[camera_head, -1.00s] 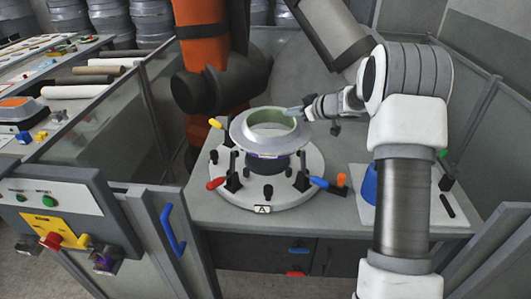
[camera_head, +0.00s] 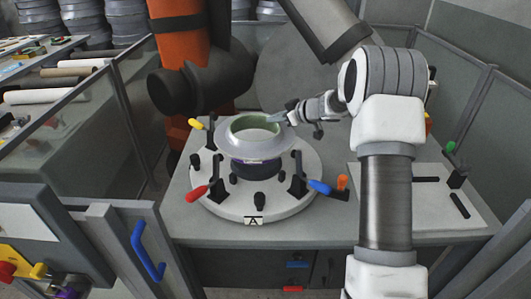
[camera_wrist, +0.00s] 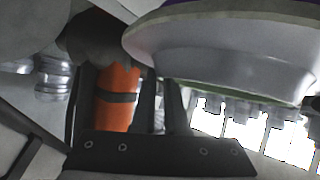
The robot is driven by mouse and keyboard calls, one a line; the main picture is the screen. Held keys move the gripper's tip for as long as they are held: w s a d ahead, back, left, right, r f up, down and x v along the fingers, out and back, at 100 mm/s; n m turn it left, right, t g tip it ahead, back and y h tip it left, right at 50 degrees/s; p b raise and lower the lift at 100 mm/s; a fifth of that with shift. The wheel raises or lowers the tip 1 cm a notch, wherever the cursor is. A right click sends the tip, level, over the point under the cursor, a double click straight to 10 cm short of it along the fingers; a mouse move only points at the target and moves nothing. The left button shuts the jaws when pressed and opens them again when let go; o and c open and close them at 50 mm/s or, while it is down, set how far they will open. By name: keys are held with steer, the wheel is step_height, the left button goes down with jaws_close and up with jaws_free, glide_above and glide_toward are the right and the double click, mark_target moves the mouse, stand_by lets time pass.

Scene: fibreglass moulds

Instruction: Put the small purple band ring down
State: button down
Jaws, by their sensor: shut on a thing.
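The ring (camera_head: 235,143) is a grey flanged piece with a green inner wall. A thin purple strip shows just below its flange, and purple also shows at the top edge of the ring in the wrist view (camera_wrist: 225,55). My gripper (camera_head: 284,118) is shut on the ring's upper rim at its right side. The ring looks roughly level above the round white fixture plate (camera_head: 222,203), over a dark central core (camera_head: 255,172). Whether the ring touches the core cannot be told. In the wrist view, my dark fingers (camera_wrist: 165,105) reach to the rim.
Clamps with red (camera_head: 197,193), yellow (camera_head: 196,124) and blue (camera_head: 319,187) handles stand around the plate. An orange robot arm (camera_head: 180,60) stands close behind at left. A pale board (camera_head: 435,212) lies at right, partly behind my arm. Glass-panel fences flank the bench.

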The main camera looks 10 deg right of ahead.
step_height(320, 180, down, 7)
steer(key=shift+f+b, duration=0.2)
steer(key=shift+b, duration=0.65)
steer(key=c, duration=0.9)
jaws_free()
steer(key=shift+c, duration=0.2)
